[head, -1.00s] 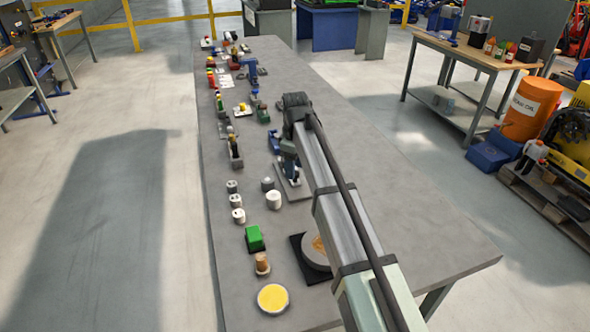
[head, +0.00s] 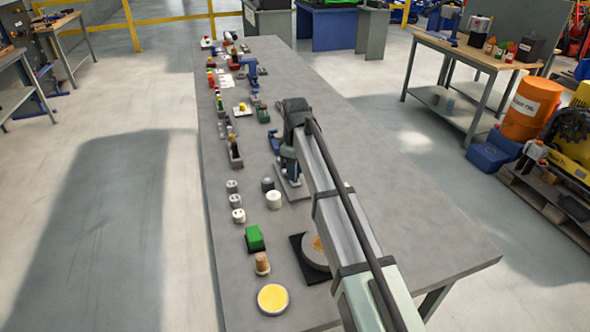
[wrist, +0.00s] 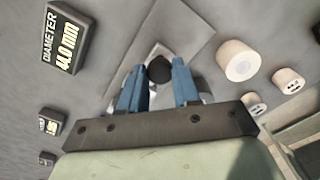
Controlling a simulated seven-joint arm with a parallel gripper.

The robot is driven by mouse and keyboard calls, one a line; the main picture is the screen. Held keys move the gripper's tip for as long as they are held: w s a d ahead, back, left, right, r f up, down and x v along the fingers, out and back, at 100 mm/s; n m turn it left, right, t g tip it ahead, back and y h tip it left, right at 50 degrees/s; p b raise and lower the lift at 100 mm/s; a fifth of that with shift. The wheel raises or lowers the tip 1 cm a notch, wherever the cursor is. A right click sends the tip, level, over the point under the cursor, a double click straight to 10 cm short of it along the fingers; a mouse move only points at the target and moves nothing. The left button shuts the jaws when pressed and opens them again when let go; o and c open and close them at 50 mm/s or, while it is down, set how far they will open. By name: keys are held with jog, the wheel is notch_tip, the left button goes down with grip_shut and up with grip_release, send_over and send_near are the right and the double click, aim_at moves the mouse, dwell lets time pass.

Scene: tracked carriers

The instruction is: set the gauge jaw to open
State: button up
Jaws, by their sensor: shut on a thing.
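In the wrist view my gripper (wrist: 160,88) has its two blue fingers on either side of a dark round knob-like part (wrist: 160,69), which seems to be the gauge jaw's handle. It is shut on this part, above a pale grey base plate (wrist: 188,36). The fingers hide the sides of the part, and I cannot tell how far the jaw stands open. A dark display (wrist: 66,40) reading "DIAMETER 44.0 mm" lies to the left. In the head view my gripper (head: 291,172) is low over the same plate (head: 297,190), partly hidden by my arm.
A white cylinder (wrist: 238,60) and smaller pale cylinders (wrist: 288,80) stand right of the plate in the wrist view. In the head view a green block (head: 255,238) and a yellow-topped disc (head: 272,298) are nearer. The bench's right side (head: 400,220) is clear.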

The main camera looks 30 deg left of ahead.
grip_shut()
jog(key=shift+s+d, duration=1.45)
jog(key=shift+d, duration=0.05)
jog(key=o, duration=0.9)
grip_release()
jog(key=shift+c, duration=0.2)
jog(key=shift+a+r, duration=0.1)
jog(key=shift+r, duration=0.45)
notch_tip(320, 180, up, 13)
jog(key=shift+f, duration=0.15)
